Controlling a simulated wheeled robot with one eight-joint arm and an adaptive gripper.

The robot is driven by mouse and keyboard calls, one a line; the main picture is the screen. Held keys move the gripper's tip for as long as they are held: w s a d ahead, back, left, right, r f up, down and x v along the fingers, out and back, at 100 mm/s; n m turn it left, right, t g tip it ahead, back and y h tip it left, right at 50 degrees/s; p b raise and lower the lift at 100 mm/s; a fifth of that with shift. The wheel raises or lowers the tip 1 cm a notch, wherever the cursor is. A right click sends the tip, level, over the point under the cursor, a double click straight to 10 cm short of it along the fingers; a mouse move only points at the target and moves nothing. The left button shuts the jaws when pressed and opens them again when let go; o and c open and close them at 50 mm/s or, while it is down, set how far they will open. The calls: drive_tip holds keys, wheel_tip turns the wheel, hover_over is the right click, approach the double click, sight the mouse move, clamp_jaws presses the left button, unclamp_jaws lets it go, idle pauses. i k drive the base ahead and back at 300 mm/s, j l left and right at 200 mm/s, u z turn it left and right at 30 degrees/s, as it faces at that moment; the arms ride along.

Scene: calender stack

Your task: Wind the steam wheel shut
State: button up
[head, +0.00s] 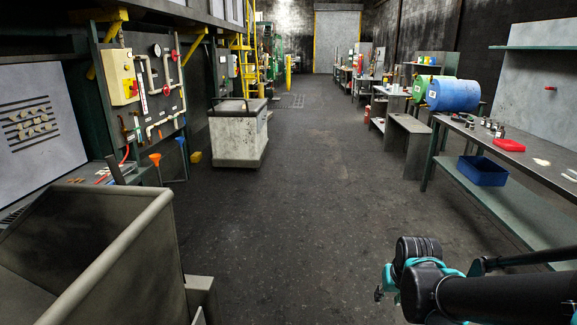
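A panel with white pipes (152,88) stands at the left wall. Small red wheels sit on its pipework: one at the upper right (174,54) and one lower down (166,90). They are too small to tell which is the steam wheel or how far any is turned. A round gauge (156,50) sits near the top of the panel. My arm reaches in from the lower right. Part of what seems to be my gripper (380,292) shows at its end, far from the panel; its fingers are not clear.
A large grey open bin (120,250) fills the lower left, in front of the panel. A grey wheeled cart (238,140) stands right of the panel. A workbench (520,150) with a blue drum (453,95) lines the right. The middle floor is clear.

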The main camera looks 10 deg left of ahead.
sight(168, 90)
drive_tip(key=i+u, duration=0.1)
drive_tip(key=i, duration=0.85)
drive_tip(key=i+u, duration=0.15)
drive_tip(key=i, duration=0.8)
drive_tip(key=i+u, duration=0.1)
drive_tip(key=i, duration=0.45)
drive_tip(key=i+l+u, duration=0.15)
drive_tip(key=i, duration=0.4)
drive_tip(key=i+l+u, duration=0.1)
drive_tip(key=i, duration=0.5)
drive_tip(key=i+j+u, duration=0.1)
drive_tip(key=i+u, duration=0.55)
drive_tip(key=u, duration=0.15)
drive_tip(key=i+u, duration=0.6)
drive_tip(key=i, duration=0.45)
